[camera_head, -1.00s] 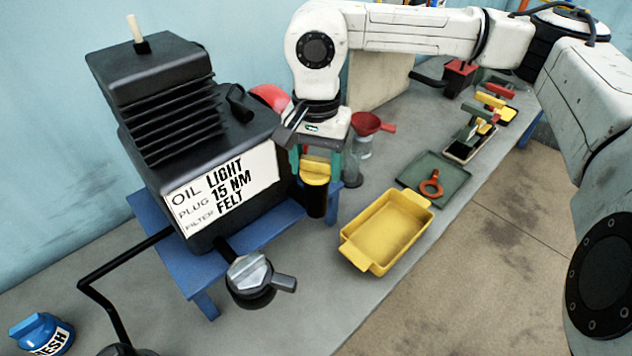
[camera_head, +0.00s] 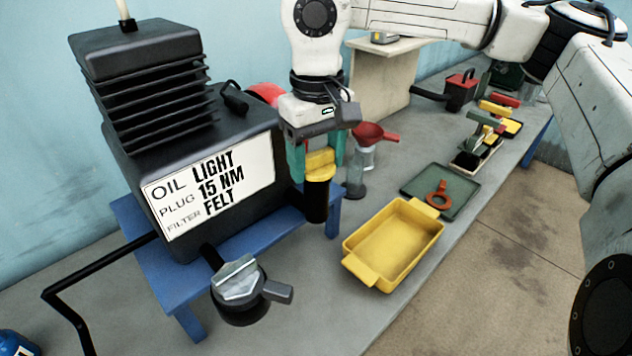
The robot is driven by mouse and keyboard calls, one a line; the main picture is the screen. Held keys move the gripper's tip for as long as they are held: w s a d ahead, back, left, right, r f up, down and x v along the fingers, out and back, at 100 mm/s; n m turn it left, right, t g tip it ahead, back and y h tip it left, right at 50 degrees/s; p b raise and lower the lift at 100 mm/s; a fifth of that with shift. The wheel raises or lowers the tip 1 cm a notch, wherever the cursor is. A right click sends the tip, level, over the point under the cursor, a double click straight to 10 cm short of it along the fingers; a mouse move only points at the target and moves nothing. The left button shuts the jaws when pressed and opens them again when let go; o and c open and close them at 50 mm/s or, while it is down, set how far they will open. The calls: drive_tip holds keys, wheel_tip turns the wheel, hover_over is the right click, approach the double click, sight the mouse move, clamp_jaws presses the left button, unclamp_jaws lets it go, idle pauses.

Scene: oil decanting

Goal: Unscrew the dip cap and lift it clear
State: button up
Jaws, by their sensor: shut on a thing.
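The yellow dip cap (camera_head: 320,168) sits at the top of a short black neck (camera_head: 316,203) on the right side of the black machine (camera_head: 160,120). I see no clear gap between cap and neck. My gripper (camera_head: 318,158) points down over the cap, its two green fingers on either side of it. It is shut on the cap. The fingers and the gripper body hide part of the cap's sides and top.
The machine stands on a blue stand (camera_head: 185,265). A black knob with a grey handle (camera_head: 240,290) juts out in front.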

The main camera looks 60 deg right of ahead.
drive_tip(key=shift+f+n, duration=0.15)
drive_tip(key=shift+n, duration=0.55)
drive_tip(key=shift+r+n, duration=0.2)
drive_tip(key=shift+n, duration=0.1)
drive_tip(key=shift+r, duration=0.1)
drive_tip(key=shift+r+p, duration=0.4)
drive_tip(key=shift+r, duration=0.55)
wheel_tip(320, 180, up, 12)
drive_tip(key=p, duration=0.7)
drive_tip(key=shift+r, duration=0.2)
